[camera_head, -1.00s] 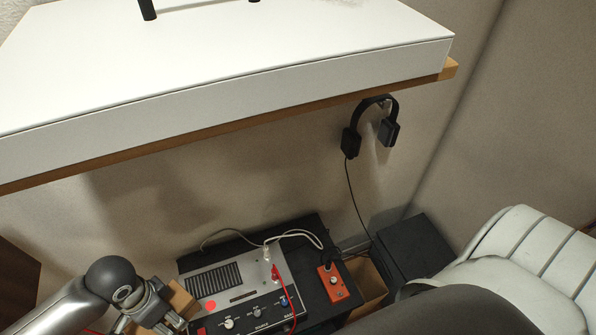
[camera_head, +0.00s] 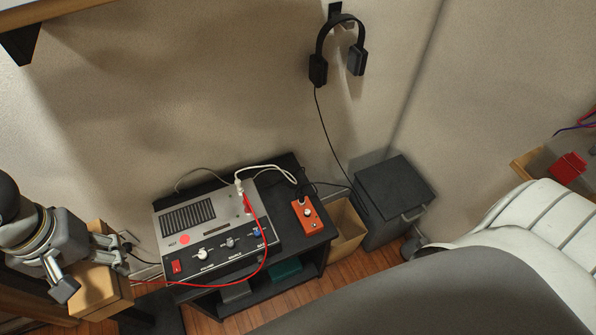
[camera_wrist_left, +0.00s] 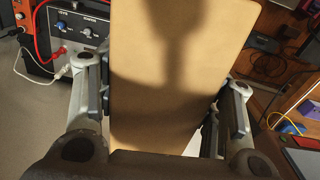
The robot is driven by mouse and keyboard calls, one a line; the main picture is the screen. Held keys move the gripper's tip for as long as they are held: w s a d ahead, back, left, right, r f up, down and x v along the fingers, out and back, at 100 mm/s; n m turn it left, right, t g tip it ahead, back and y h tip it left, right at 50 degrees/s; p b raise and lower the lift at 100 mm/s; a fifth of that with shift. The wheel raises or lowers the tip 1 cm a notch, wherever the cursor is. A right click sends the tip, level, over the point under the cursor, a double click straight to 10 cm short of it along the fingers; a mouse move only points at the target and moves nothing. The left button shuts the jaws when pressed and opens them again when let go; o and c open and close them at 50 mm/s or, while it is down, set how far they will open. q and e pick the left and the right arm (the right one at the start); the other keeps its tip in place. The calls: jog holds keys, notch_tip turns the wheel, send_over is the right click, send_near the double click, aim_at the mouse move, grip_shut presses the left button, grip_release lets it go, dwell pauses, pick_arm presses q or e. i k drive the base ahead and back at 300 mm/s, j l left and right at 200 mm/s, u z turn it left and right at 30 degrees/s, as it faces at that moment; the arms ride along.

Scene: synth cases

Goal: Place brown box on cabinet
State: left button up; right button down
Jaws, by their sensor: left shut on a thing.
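The brown box (camera_head: 107,287) is at the lower left of the head view. It also fills the middle of the left wrist view (camera_wrist_left: 165,75). My left gripper (camera_head: 93,270) is shut on it, with one finger along each side. The box is left of a low black cabinet (camera_head: 325,236) that carries a grey device. A dark grey cabinet-like box (camera_head: 395,190) with a handle stands farther right by the wall; I cannot tell which of the two is the task's cabinet. My right gripper is not in view.
The grey device (camera_head: 215,230) with knobs and an orange pedal (camera_head: 305,214) take up most of the black cabinet's top. A red cable (camera_head: 262,240) loops over its front. Headphones (camera_head: 340,50) hang on the wall. A white padded seat (camera_head: 510,235) is at the right.

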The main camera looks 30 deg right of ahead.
aim_at(281, 173)
jog(key=i+l+z, duration=0.1)
jog(key=z, duration=0.35)
jog(key=i+l+z, duration=0.15)
jog(key=z, duration=0.3)
jog(key=i+z, duration=0.15)
jog(key=z, duration=0.3)
jog(key=i, duration=0.2)
